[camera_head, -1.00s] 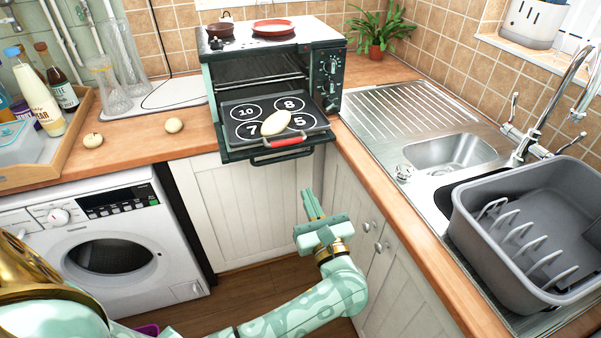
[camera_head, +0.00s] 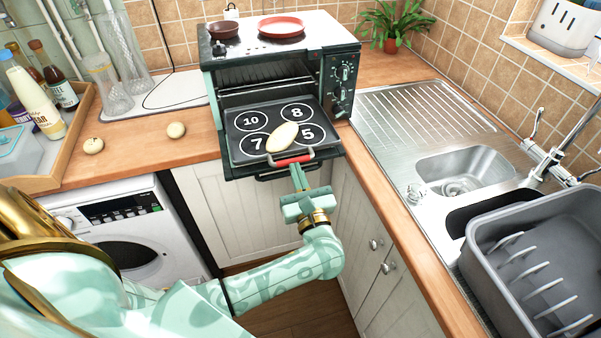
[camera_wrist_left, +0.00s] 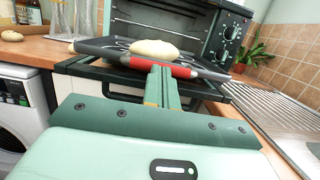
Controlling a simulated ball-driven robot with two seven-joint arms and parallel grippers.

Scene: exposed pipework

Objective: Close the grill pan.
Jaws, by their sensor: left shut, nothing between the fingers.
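The grill pan (camera_head: 240,148) is a dark tray with numbered circles, sticking out of the open front of a small oven (camera_head: 335,75). A pale oval potato-like item (camera_head: 283,136) lies on it. The pan's red handle (camera_head: 293,160) is at its front edge. It also shows in the left wrist view (camera_wrist_left: 180,71). My left gripper (camera_head: 298,175) is shut and empty, its fingertips at the handle; I cannot tell whether they touch it. The oven door (camera_head: 240,173) is folded down beneath the pan. My right gripper is not in view.
Two round pale items (camera_head: 176,130) lie on the counter at left. A sink (camera_head: 465,170) and a grey dish rack (camera_head: 550,260) are at right.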

